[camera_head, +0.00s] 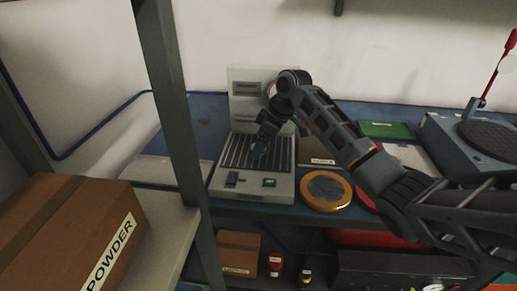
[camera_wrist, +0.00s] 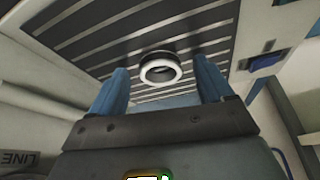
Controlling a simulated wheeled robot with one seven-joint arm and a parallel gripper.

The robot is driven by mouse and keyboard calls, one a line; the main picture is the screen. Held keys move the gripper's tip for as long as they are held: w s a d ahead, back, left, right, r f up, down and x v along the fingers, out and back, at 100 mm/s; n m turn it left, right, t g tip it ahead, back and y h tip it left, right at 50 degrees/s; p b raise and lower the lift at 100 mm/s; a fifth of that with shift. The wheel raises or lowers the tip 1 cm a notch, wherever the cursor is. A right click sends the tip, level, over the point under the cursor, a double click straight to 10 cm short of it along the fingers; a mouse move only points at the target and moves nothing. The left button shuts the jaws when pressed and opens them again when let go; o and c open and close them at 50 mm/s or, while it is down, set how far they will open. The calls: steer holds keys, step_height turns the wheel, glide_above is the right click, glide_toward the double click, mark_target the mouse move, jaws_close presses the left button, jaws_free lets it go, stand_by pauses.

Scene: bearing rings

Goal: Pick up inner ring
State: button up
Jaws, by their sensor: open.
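A small ring (camera_wrist: 148,75) with a white face and a dark outer band lies on a slatted grey and black surface in the wrist view; I take it to be the inner ring. My gripper (camera_wrist: 162,72) is open, with one blue finger on each side of the ring and a gap to both. The fingers do not touch it. In the head view my gripper (camera_head: 258,153) hangs over the slatted bed of a light grey machine (camera_head: 283,186). The ring cannot be made out there.
The machine has an upright back panel (camera_head: 243,84) and small blue parts at its front. An orange-rimmed disc (camera_head: 326,190) lies to its right on the blue bench. A grey post (camera_head: 172,95) and a cardboard box (camera_head: 65,235) stand to the left. A turntable-like device (camera_head: 470,140) is far right.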

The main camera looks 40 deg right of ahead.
steer(key=c, duration=1.3)
